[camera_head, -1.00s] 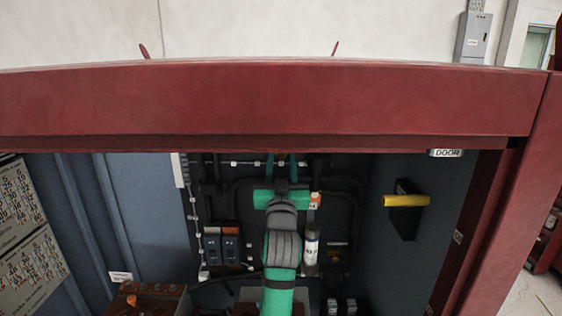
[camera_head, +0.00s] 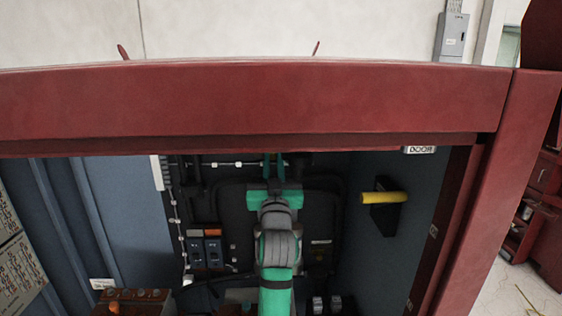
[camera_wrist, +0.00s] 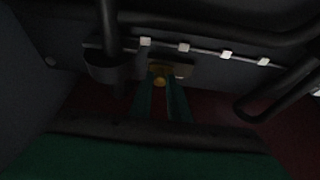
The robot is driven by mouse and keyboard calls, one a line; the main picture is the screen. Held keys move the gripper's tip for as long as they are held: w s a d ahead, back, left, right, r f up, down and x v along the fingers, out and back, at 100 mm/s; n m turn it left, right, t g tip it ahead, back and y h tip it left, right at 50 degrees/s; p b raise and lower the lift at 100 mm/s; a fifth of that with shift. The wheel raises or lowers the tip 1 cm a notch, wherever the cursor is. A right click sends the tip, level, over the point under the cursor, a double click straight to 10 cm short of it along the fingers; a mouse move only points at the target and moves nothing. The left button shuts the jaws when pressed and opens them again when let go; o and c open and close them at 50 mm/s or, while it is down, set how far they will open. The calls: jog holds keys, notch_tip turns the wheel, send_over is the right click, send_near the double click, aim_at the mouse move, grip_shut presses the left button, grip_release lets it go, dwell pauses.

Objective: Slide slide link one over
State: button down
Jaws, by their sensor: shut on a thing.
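In the head view my gripper (camera_head: 273,167) reaches up into the back of the cabinet, at the top of my green and grey arm. There the knob is hidden and the fingertips meet the dark area below the red top beam.
A yellow handle (camera_head: 384,197) on a dark mount juts out at the right. Blue switch boxes (camera_head: 206,250) stand left of my arm. Dark pipes (camera_wrist: 285,92) flank the knob in the wrist view.

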jog(key=shift+d, duration=0.3)
jog(key=c, duration=1.7)
grip_release()
jog(key=shift+a, duration=0.1)
jog(key=shift+s+f, duration=0.2)
jog(key=v, duration=1)
jog(key=shift+s, duration=0.2)
